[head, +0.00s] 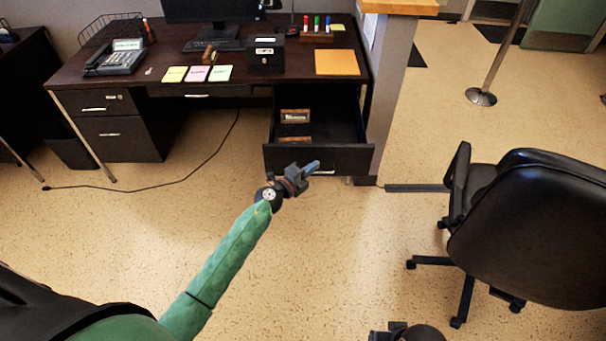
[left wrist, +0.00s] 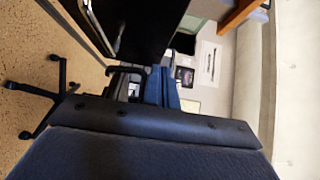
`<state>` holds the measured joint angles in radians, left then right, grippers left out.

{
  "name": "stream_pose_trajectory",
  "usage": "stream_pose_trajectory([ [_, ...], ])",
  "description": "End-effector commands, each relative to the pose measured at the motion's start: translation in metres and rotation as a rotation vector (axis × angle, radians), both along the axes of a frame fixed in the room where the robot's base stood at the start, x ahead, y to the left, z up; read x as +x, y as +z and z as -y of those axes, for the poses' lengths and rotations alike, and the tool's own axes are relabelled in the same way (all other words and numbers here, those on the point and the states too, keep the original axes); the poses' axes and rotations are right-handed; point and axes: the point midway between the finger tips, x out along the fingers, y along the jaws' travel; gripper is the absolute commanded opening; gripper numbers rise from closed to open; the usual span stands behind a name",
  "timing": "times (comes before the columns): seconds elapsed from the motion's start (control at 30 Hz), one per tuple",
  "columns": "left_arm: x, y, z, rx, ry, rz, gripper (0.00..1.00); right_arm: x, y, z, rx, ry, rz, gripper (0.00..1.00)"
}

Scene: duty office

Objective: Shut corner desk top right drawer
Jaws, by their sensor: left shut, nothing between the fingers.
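The corner desk (head: 290,70) has its top right drawer (head: 283,160) pulled well out, with its inside showing. The drawer's light handle (head: 325,172) is on the front panel, partly behind my left gripper. My left gripper (head: 312,168) is shut and empty, its blue fingers overlapping the drawer front in the head view; whether they touch it is unclear. In the left wrist view the blue fingers (left wrist: 163,88) are together. A dark part of my right gripper (head: 388,331) shows at the bottom edge of the head view; its fingers cannot be made out.
Two small labelled items (head: 295,116) lie in the drawer. A black office chair (head: 540,225) stands to the right. A wooden-topped partition (head: 392,90) is beside the desk. A black cable (head: 150,186) runs over the floor. The floor before the drawer is clear.

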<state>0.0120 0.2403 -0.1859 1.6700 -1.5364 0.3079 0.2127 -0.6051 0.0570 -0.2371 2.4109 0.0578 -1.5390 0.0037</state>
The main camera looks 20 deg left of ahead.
Motion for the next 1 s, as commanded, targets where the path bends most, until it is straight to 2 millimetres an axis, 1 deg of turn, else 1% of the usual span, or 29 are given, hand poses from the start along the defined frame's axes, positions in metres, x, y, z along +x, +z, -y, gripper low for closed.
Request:
stream_pose_trajectory([
  [0.03, 0.009, 0.001, 0.005, -0.003, 0.001, 0.001, 0.0, 0.0, 0.001, 0.001, -0.001, -0.001, -0.002, 0.36],
  [0.1, 0.019, 0.001, 0.011, -0.003, 0.0, 0.001, 0.0, -0.001, 0.002, 0.001, -0.003, -0.001, -0.005, 0.36],
  [0.23, 0.037, 0.0, 0.004, -0.002, 0.001, 0.0, 0.0, -0.001, 0.0, 0.001, -0.001, -0.001, -0.002, 0.36],
  [0.4, 0.05, 0.0, 0.0, -0.001, 0.0, 0.0, 0.0, -0.001, -0.001, 0.0, 0.001, 0.001, 0.001, 0.36],
  [0.5, 0.054, 0.0, -0.001, -0.001, 0.0, 0.0, 0.0, 0.0, -0.001, -0.001, 0.002, 0.001, 0.003, 0.36],
  [0.87, 0.055, 0.0, -0.002, -0.001, 0.0, 0.0, 0.0, 0.0, -0.002, -0.001, 0.002, 0.001, 0.002, 0.36],
  [1.0, 0.059, -0.001, -0.003, -0.001, 0.0, 0.0, 0.0, 0.001, -0.002, -0.001, 0.002, 0.001, 0.003, 0.36],
])
